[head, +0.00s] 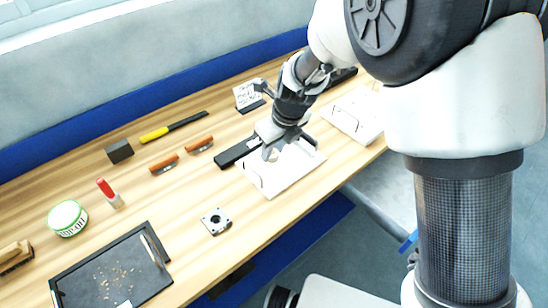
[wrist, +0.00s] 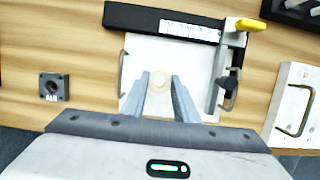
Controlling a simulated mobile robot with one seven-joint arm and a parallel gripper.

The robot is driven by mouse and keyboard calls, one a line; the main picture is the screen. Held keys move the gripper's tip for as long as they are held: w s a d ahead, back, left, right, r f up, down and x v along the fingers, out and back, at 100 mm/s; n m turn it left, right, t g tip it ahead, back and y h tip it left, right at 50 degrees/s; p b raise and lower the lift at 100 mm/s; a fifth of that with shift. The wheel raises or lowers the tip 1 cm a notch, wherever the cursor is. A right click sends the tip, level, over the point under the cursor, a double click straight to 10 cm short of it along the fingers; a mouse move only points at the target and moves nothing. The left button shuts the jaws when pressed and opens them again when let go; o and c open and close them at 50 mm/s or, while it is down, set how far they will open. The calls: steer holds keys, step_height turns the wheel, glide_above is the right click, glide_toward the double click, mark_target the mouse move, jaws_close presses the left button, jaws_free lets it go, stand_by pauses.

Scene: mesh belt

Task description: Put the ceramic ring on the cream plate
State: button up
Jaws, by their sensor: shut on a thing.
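My gripper (wrist: 160,88) is shut on the ceramic ring (wrist: 158,79), a small pale ring between the fingertips in the wrist view. My gripper (head: 287,146) hides the ring in the head view. Below it lies a pale flat plate (head: 286,176) with wire handles, also in the wrist view (wrist: 140,55). I cannot tell whether the ring touches this plate. A second pale plate (head: 352,122) with a wire handle lies to the right, and its near part shows in the wrist view (wrist: 284,112). The colours are too alike to tell which is cream.
A black bar (head: 234,153) lies along the first plate's far side. A square block with a hole (head: 215,221) lies to the left. A dark tray (head: 95,275), a green-rimmed tin (head: 67,218) and several tools are further left. Bare wood lies between them.

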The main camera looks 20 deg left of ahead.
mark_target(275, 155)
steer(key=shift+f, duration=1.75)
steer(key=shift+f, duration=0.15)
steer(key=o, duration=1.1)
steer(key=shift+c, duration=0.2)
